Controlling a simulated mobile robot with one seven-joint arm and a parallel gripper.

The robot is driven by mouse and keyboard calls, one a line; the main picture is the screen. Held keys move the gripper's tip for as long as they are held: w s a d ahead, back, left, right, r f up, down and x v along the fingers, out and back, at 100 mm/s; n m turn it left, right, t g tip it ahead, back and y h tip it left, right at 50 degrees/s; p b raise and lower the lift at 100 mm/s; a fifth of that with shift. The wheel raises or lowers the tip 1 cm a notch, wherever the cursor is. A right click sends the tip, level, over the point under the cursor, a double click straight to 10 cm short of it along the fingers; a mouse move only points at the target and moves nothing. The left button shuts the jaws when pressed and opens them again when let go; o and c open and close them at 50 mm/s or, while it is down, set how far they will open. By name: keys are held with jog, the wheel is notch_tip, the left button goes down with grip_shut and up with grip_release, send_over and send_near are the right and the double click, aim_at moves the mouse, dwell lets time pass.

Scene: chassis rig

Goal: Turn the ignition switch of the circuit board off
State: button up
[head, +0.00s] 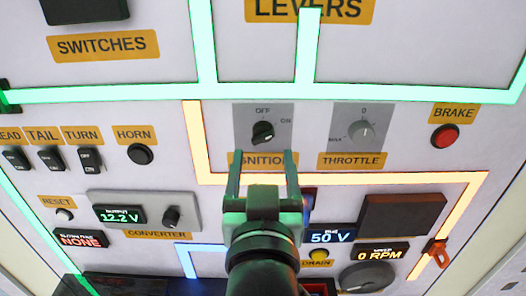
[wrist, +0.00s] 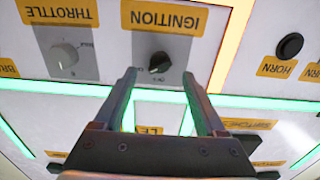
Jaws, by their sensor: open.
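The ignition switch is a small black rotary knob (head: 263,132) on a grey plate on the upright panel, with OFF marked above it and ON to its upper right. Its pointer looks tilted towards the ON side. In the wrist view, which is upside down, the knob (wrist: 159,62) sits just beyond the fingertips. My gripper (head: 262,158) is open and empty, its two fingers apart below the knob and over the IGNITION label (head: 240,160). In the wrist view my gripper (wrist: 160,76) lines up with the knob between its fingers. I see no clear contact.
The throttle knob (head: 361,131) is right of the ignition plate. A red brake button (head: 445,137) is further right, and the black horn button (head: 141,153) is to the left. Several rocker switches and a converter panel (head: 145,212) are at the left. The panel around the ignition knob is flat.

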aim_at(263, 141)
jog(key=shift+w, duration=2.7)
grip_shut()
